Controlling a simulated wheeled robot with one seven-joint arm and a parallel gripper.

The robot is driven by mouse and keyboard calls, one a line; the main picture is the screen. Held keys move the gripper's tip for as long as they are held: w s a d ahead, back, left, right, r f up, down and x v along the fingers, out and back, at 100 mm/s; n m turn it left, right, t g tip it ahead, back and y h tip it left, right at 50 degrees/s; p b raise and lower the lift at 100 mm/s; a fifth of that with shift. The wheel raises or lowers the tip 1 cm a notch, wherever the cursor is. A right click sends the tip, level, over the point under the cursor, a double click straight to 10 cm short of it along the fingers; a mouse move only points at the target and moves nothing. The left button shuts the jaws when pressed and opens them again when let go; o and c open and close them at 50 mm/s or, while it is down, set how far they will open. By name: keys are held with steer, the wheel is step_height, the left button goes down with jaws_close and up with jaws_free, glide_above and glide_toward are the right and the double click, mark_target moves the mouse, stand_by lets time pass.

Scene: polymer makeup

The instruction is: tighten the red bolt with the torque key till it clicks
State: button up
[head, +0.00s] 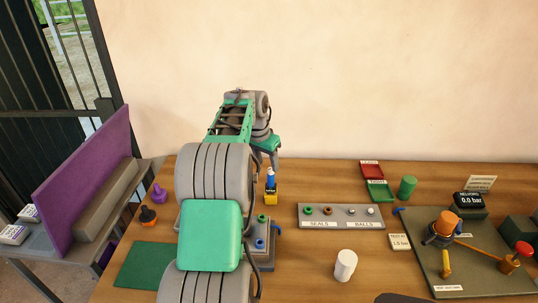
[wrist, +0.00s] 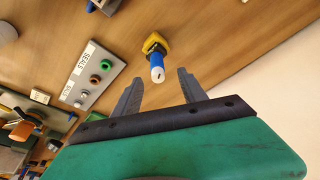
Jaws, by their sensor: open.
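My gripper (wrist: 160,74) is open, its two dark fingers apart with nothing held between them. In the wrist view a blue upright piece with a pale end (wrist: 157,73) stands in a yellow holder (wrist: 153,44), lined up with the gap between the fingers; it looks beyond them, not touching. In the head view this blue piece (head: 270,175) is just below my gripper. I cannot tell for sure whether it is the torque key. A red-topped part (head: 523,249) stands on the green board at the far right; I cannot tell whether it is the red bolt.
A grey rack (head: 340,224) labelled seals and balls lies right of the yellow holder. A white cylinder (head: 345,264) stands in front of it. A green board (head: 480,283) with orange parts fills the right. Purple (head: 159,193) and orange-black (head: 148,215) pieces stand at left.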

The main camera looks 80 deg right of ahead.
mark_target(272, 175)
steer(key=shift+s+d+f, duration=0.2)
steer(key=shift+s+d, duration=0.05)
steer(key=shift+s, duration=0.2)
steer(key=p+x, duration=0.1)
steer(key=x, duration=0.6)
steer(key=shift+w+f+p, duration=0.1)
steer(key=shift+f+p, duration=0.1)
steer(key=shift+p, duration=0.15)
jaws_close()
steer(key=shift+r, duration=0.1)
